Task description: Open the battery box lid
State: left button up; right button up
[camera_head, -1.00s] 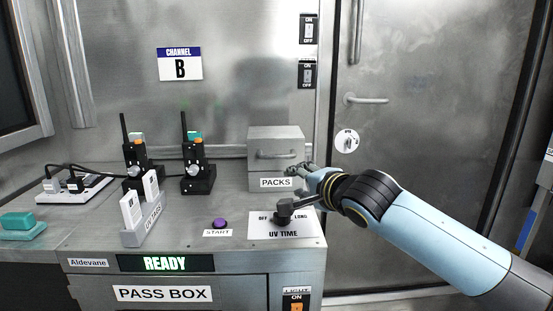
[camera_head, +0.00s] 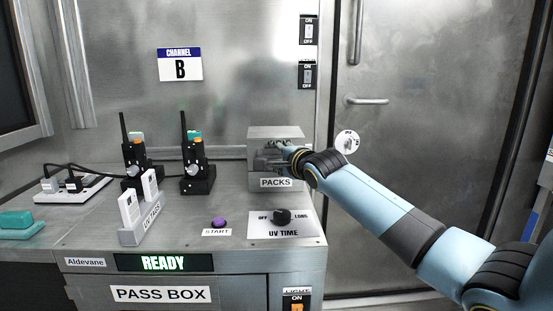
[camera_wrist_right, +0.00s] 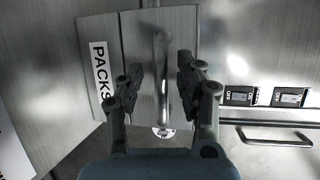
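The battery box, a grey metal box labelled PACKS (camera_head: 276,183), stands at the back right of the bench top. Its lid (camera_head: 276,132) looks closed. My right gripper (camera_head: 272,156) is at the front of the box, and its arm hides part of the handle. In the right wrist view the bar handle (camera_wrist_right: 162,75) lies between the two fingers of my right gripper (camera_wrist_right: 158,80). The fingers are open, with a gap on both sides of the handle. My left gripper is not in view.
Left of the box stand two black radios in chargers (camera_head: 197,163). In front are a UV TAGS holder (camera_head: 146,228), a purple START button (camera_head: 219,223) and the UV TIME knob (camera_head: 282,216). A metal door (camera_head: 430,130) is on the right.

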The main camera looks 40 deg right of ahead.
grip_shut()
dwell(0.5)
